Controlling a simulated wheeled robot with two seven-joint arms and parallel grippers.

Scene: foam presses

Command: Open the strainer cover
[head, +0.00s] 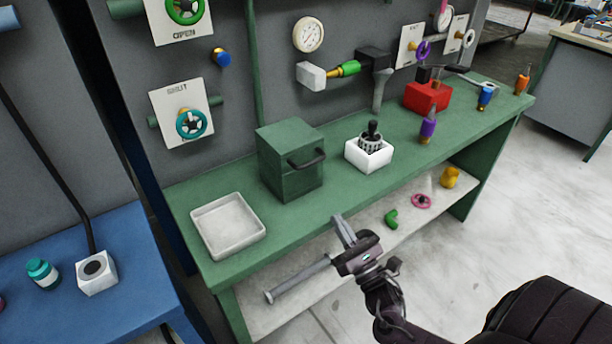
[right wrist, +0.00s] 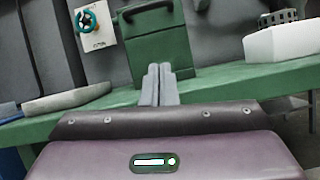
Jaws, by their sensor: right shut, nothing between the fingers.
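A green box (head: 290,164) with a black bar handle (head: 307,160) on its front stands on the green bench. Its top looks closed; I take its lid or front as the strainer cover, but no label confirms this. The box also shows in the right wrist view (right wrist: 160,52), with the handle (right wrist: 146,10) near the top edge. My right gripper (head: 342,230) is shut and empty, in front of the bench and apart from the box. Its fingers (right wrist: 158,84) lie together below the box in the right wrist view. My left gripper is out of view.
A white tray (head: 228,226) sits left of the box. Gauges, valves and pipes line the wall behind. A lower shelf (head: 366,236) holds small parts.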

